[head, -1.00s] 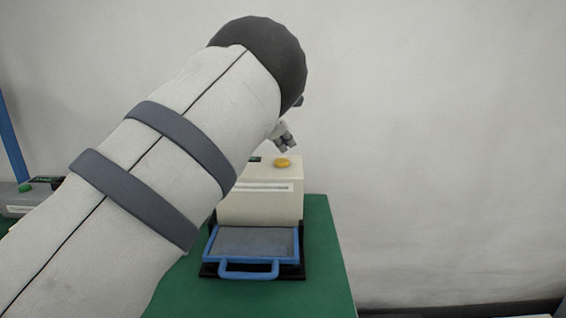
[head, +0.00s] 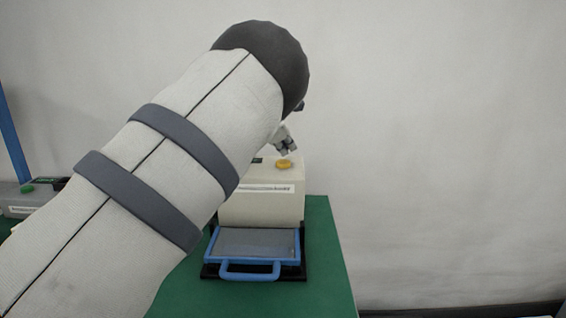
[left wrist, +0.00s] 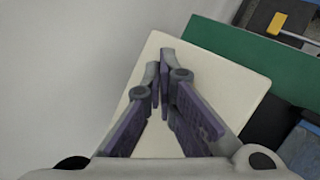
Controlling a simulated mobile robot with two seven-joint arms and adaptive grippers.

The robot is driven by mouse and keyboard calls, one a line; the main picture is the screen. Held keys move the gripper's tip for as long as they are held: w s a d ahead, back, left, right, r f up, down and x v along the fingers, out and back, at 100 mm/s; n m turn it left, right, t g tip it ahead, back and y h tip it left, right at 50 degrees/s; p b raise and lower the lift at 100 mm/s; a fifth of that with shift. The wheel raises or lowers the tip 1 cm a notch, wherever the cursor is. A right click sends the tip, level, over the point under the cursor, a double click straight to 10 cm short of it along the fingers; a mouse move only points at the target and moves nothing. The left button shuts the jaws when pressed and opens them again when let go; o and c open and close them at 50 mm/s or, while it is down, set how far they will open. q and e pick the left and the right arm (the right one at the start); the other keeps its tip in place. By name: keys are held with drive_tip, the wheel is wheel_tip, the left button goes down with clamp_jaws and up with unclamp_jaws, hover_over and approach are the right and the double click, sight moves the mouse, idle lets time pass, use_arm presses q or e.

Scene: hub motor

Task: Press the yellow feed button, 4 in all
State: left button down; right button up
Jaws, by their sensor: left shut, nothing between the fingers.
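The yellow feed button (head: 284,163) sits on top of the cream machine (head: 262,208), at the back of the green table. My left gripper (head: 287,151) is shut and empty, its fingertips right at the button's top. I cannot tell whether they touch it. My left arm covers part of the machine's left side. In the left wrist view, the shut fingers (left wrist: 164,58) point over the cream top of the machine (left wrist: 225,85), and the button does not show there. My right gripper is not in view.
A blue-framed tray (head: 256,242) with a handle sits in front of the machine on the green table (head: 325,265). At the far left stands a grey device with a green button (head: 27,189). The wall behind is plain, with free room to the right.

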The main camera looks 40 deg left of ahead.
sight(285, 162)
use_arm(q)
drive_tip(key=shift+f, duration=0.2)
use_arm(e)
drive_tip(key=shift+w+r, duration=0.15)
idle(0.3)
use_arm(q)
drive_tip(key=shift+f, duration=0.25)
drive_tip(key=shift+f, duration=0.55)
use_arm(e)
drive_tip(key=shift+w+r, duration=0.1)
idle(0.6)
use_arm(q)
drive_tip(key=shift+r, duration=0.15)
drive_tip(key=shift+r+p, duration=0.45)
drive_tip(key=shift+r, duration=0.4)
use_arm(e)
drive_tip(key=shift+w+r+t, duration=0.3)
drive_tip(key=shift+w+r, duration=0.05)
use_arm(q)
drive_tip(key=shift+r+p, duration=0.3)
drive_tip(key=shift+r, duration=2.15)
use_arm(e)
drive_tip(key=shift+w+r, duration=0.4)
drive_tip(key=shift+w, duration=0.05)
